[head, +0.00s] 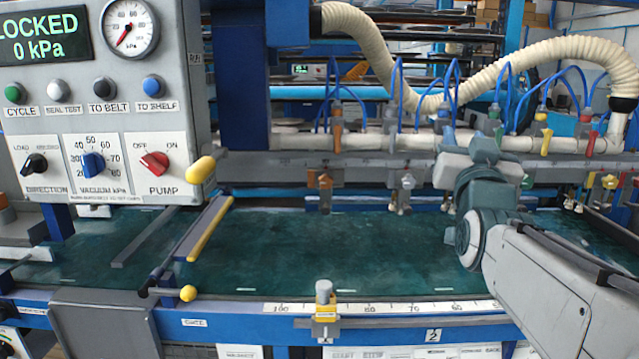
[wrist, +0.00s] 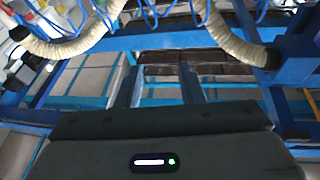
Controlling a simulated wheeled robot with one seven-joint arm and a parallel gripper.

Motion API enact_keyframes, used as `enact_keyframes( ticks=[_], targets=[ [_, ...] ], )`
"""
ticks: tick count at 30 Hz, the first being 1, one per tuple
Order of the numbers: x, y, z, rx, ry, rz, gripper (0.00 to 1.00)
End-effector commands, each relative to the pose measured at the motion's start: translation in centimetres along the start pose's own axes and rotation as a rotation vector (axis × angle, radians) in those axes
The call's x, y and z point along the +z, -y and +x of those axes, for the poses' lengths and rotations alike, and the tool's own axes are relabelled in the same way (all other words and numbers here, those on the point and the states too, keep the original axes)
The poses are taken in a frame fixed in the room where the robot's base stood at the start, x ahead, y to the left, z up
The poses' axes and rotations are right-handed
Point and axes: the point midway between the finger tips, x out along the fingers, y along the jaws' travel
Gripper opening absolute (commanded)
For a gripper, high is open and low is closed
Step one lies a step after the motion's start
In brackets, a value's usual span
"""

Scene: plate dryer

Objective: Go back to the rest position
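My arm reaches in from the right in the head view, over the green belt (head: 330,250). Its end, with my gripper (head: 452,143), points away toward the white suction pipe and hoses. The fingers are small and partly hidden by my wrist, so I cannot tell whether they are open or shut. I see no object held.
The control panel (head: 95,110) stands at the left, its display reading LOCKED, 0 kPa. A corrugated hose (head: 570,55) loops above the suction pipe (head: 385,141). Yellow-ended handles (head: 212,225) stick out at the left. A clamp (head: 325,310) sits on the front scale rail (head: 400,306).

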Motion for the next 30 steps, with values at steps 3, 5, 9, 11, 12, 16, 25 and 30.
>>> enact_keyframes(
  ticks=[3, 5, 9, 11, 12, 16, 25, 30],
  targets=[
    [1.7, 1.0, -0.3, -0.018, 0.167, -0.004, 0.35],
    [3.2, 1.5, -1.0, -0.029, 0.277, -0.008, 0.35],
    [7.0, 2.7, -4.0, -0.054, 0.571, -0.024, 0.35],
    [8.4, 3.1, -5.8, -0.064, 0.697, -0.035, 0.35],
    [9.3, 3.2, -7.1, -0.070, 0.782, -0.043, 0.35],
    [11.2, 3.7, -12.2, -0.087, 1.056, -0.075, 0.35],
    [11.8, 3.1, -23.2, -0.100, 1.549, -0.155, 0.35],
    [11.6, 2.8, -25.6, -0.099, 1.648, -0.174, 0.35]
  ],
)
